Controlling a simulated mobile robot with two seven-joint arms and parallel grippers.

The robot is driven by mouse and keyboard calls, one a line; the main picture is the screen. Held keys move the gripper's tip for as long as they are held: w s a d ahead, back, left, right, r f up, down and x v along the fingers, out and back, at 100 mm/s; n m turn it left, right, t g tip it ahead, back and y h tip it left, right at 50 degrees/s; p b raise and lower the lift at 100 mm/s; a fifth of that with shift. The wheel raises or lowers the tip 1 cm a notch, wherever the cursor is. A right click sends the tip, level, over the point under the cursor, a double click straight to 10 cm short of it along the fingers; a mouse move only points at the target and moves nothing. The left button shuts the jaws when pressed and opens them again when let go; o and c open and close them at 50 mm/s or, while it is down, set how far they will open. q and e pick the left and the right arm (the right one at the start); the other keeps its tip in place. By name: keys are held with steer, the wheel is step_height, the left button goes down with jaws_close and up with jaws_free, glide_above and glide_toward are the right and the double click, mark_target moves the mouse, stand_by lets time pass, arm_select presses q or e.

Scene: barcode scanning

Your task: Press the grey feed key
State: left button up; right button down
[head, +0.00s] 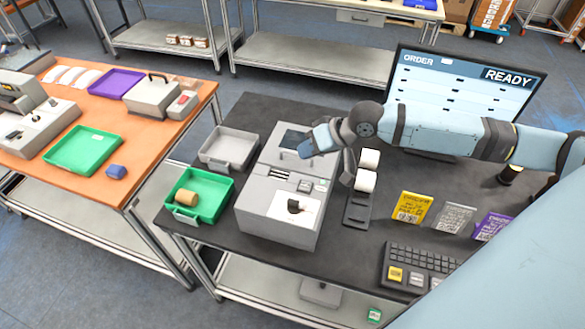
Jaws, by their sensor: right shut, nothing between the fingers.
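A large light-grey machine (277,224) stands on the dark table, with a dark panel at its far end and a slotted middle section. Small keys (305,186), one greyish and one green-tinged, sit on its right middle part; their labels are too small to read. Large keys, one yellow and others grey (416,279), also lie along the front of the black keyboard (420,262). I cannot tell which is the feed key. My right gripper (305,149) is shut and empty over the machine's far end, beside the dark panel. My left gripper is out of view.
A monitor (465,90) reading "READY" stands behind my right arm. A grey tray (228,147) and a green tray (213,207) with a tan roll sit left. Yellow, grey and purple packets stand right.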

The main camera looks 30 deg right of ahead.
steer(key=b, duration=0.6)
glide_above(306, 184)
step_height(306, 184, down, 6)
steer(key=shift+f, duration=1.3)
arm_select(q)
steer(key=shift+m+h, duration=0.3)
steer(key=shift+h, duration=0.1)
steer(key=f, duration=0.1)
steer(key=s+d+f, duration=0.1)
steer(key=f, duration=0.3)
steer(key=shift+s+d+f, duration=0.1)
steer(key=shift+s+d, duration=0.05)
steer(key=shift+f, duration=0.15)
arm_select(e)
steer(key=shift+f, duration=0.1)
